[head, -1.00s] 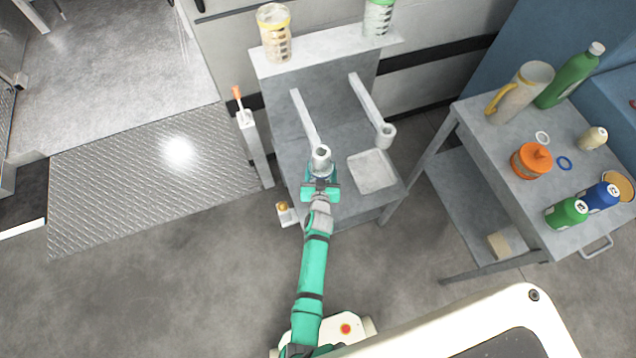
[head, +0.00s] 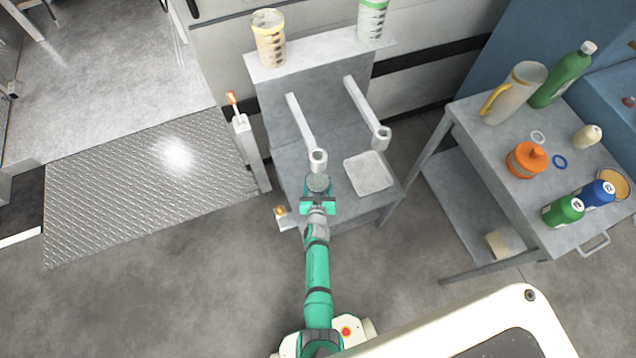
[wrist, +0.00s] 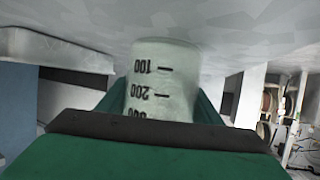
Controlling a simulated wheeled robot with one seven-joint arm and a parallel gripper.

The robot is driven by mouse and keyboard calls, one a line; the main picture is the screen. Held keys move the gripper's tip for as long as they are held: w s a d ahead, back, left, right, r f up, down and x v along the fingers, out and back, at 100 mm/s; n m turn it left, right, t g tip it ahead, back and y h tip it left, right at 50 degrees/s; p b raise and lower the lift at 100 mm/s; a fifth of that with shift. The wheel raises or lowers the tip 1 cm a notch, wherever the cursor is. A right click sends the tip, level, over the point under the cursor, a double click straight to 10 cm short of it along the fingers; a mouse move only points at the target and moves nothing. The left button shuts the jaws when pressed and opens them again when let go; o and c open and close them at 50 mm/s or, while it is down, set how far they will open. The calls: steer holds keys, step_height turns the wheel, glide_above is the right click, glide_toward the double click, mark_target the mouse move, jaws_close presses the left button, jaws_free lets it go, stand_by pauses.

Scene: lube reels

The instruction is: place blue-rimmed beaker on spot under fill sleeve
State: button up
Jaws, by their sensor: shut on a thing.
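The beaker shows in the wrist view (wrist: 162,85) as a pale cylinder with dark graduation marks. It is between my green fingers, its base end toward a grey surface; I cannot tell if it touches. In the head view the beaker's dark round top (head: 318,183) shows just in front of the left fill sleeve (head: 318,160), on the near side of it. My gripper (head: 318,201) is shut on the beaker. The blue rim is not clear, and the spot under this sleeve is hidden. A second sleeve (head: 383,139) stands to the right.
A pale square pad (head: 369,174) lies on the stand below the right sleeve. A yellow-topped container (head: 269,40) and a green-topped one (head: 372,18) stand on the upper shelf. A post with an orange-tipped lever (head: 233,106) is left. The right cart (head: 482,150) holds bottles and a jug.

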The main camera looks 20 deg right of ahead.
steer(key=shift+f, duration=0.15)
steer(key=o, duration=1.1)
